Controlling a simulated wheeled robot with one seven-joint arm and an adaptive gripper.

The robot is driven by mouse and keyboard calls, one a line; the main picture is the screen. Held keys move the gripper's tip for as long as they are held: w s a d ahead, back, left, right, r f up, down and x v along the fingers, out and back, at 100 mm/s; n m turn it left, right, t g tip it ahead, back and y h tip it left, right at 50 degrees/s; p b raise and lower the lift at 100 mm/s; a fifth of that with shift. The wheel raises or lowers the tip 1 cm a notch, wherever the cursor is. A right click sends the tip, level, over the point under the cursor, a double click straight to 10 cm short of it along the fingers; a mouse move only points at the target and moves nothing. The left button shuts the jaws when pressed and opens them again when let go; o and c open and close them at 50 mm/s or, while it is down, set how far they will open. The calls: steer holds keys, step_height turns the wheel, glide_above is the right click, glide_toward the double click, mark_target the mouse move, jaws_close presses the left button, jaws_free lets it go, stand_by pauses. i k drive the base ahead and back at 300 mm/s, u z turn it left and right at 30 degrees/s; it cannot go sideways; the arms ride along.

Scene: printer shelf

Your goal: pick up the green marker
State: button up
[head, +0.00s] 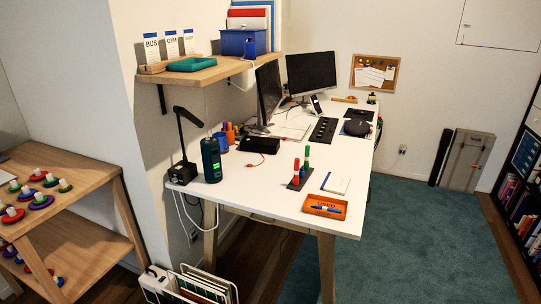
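Two slim upright pieces stand on a small dark base near the front of the white desk. The left one (296,172) looks mostly red, and the right one (306,155) shows green at its top with red below. Both are too small to tell for sure whether either is the green marker. A blue marker-like item (325,208) lies in an orange tray (312,199) at the desk's front right corner. My gripper is not in view.
The white desk (262,188) has bare room at its front. A dark green cylinder (211,160) and a black lamp (184,150) stand at its left end. A white pad (337,183) lies by the tray. A wooden shelf (215,72) overhangs the desk's left side. Teal carpet (420,240) lies open at right.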

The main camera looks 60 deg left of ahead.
mark_target(307, 153)
steer(key=u, duration=1.35)
